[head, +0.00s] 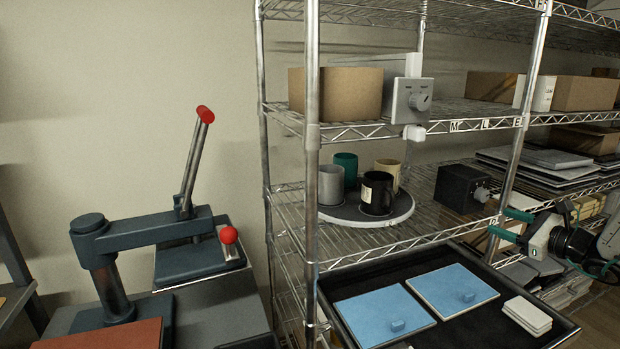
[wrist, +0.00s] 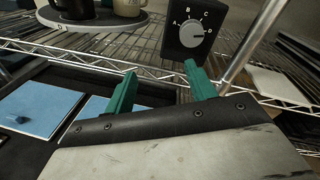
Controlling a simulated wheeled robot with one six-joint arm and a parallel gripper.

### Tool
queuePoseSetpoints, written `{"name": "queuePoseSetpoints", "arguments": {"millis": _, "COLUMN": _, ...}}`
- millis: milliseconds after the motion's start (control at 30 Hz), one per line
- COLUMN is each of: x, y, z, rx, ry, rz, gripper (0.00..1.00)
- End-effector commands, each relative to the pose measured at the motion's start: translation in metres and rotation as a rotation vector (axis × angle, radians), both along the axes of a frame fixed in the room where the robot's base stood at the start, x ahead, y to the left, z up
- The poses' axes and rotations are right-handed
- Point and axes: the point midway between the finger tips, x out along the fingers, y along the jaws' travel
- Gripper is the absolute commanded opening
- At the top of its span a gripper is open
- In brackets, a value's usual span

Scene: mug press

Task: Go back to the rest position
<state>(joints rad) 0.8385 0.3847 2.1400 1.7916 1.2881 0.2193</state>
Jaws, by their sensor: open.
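My gripper (head: 509,224) is at the right of the head view, in front of the wire shelf. Its two green fingers are apart with nothing between them. In the wrist view my gripper (wrist: 160,85) is open below a black box with a lettered dial (wrist: 192,30). Several mugs stand on a round turntable (head: 336,214) on the middle shelf: a grey mug (head: 331,185), a green mug (head: 347,163), a black mug (head: 376,194) and a cream mug (head: 392,168). My gripper is to their right, clear of them.
A press (head: 130,235) with a raised, red-tipped lever stands at left. A black tray (head: 455,328) with two blue lidded panels (head: 382,312) and white pads (head: 527,315) sits below the turntable. The dial box (head: 462,188) and a metal shelf post (head: 517,135) are close to my gripper.

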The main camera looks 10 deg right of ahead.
Motion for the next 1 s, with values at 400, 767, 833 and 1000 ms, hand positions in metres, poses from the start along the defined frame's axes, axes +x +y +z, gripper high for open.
{"name": "queuePoseSetpoints", "arguments": {"millis": 400, "x": -0.144, "y": 0.207, "z": -0.003, "rx": -0.688, "ry": 0.177, "rz": 0.928, "gripper": 0.56}}
{"name": "queuePoseSetpoints", "arguments": {"millis": 767, "x": -0.281, "y": 0.255, "z": 0.011, "rx": -1.418, "ry": 0.166, "rz": 1.593, "gripper": 0.56}}
{"name": "queuePoseSetpoints", "arguments": {"millis": 833, "x": -0.297, "y": 0.255, "z": 0.017, "rx": -1.554, "ry": 0.148, "rz": 1.668, "gripper": 0.56}}
{"name": "queuePoseSetpoints", "arguments": {"millis": 1000, "x": -0.320, "y": 0.261, "z": 0.032, "rx": -1.800, "ry": 0.071, "rz": 1.744, "gripper": 0.56}}
